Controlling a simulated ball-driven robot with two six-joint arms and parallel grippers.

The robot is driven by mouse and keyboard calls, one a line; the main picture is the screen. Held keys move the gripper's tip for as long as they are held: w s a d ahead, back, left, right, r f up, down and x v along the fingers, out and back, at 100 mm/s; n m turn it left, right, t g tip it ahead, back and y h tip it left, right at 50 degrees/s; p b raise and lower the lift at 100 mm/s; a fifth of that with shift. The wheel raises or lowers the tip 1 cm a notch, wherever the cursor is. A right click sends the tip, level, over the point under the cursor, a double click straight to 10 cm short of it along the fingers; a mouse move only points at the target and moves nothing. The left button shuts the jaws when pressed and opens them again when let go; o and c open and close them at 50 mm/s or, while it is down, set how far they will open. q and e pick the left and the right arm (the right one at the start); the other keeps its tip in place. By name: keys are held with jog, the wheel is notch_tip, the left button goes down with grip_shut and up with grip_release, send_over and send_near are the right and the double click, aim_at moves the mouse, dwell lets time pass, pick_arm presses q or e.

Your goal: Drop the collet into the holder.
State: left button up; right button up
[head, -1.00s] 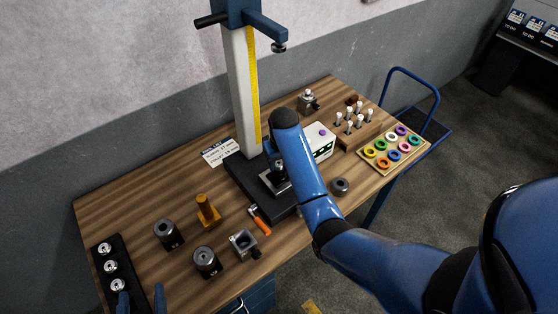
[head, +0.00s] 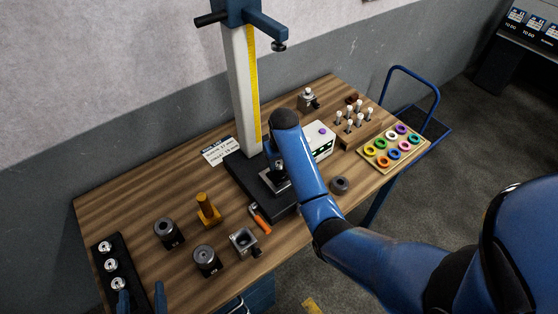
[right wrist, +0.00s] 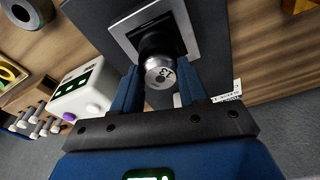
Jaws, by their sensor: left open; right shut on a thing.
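The collet (right wrist: 160,75), a small silver cylinder with a marking on its end face, is between the fingers of my right gripper (right wrist: 158,88) in the right wrist view. My right gripper is shut on it. Beyond the collet is the holder (right wrist: 182,15), a light grey square frame with a dark opening; the collet overlaps the opening, and I cannot tell whether it is inside. In the head view the holder (head: 268,183) sits on the column's black base, partly hidden by my right arm. My left gripper (head: 141,301) is open and empty at the bottom left edge.
A tall column (head: 244,95) rises from the black base (head: 240,170). A white box (head: 320,143) stands right of my arm. A black rack (head: 129,272), dark cylinders (head: 168,232), a yellow post (head: 208,211), a square clamp (head: 243,241) and an orange-handled tool (head: 260,222) occupy the front left.

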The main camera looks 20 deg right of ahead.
jog(key=o, duration=1.2)
jog(key=shift+r, duration=0.15)
